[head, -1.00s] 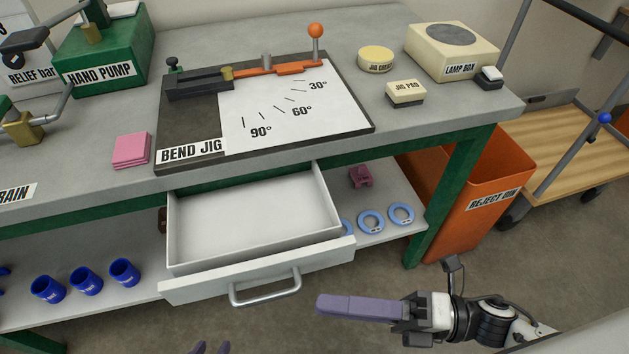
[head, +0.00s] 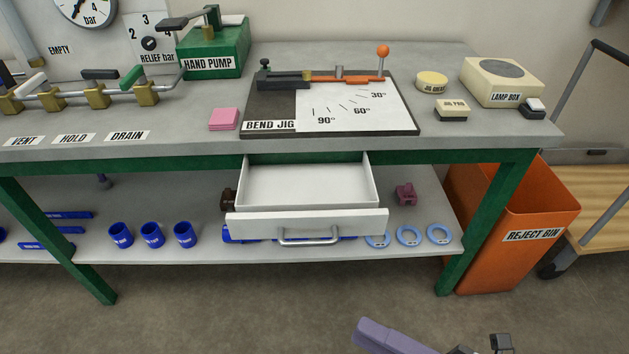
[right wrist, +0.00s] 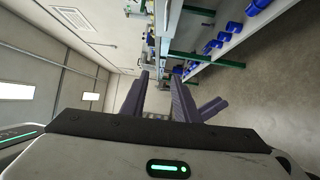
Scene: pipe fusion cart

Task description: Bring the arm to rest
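My right gripper (head: 378,336) shows at the bottom edge of the head view, below and in front of the open drawer and clear of the bench. Its purple fingers overlap there and most of the arm is cut off. In the right wrist view the right gripper (right wrist: 158,88) has its two fingers apart with nothing between them. My left gripper does not show in the head view. The white drawer (head: 305,224) under the bench hangs open and looks empty inside.
The bench (head: 440,150) carries the bend jig (head: 270,120), hand pump (head: 213,50), pink block (head: 223,119) and lamp box (head: 503,88). Blue sleeves (head: 152,235) and rings (head: 408,236) sit on the lower shelf. An orange reject bin (head: 520,220) stands right. Front floor looks clear.

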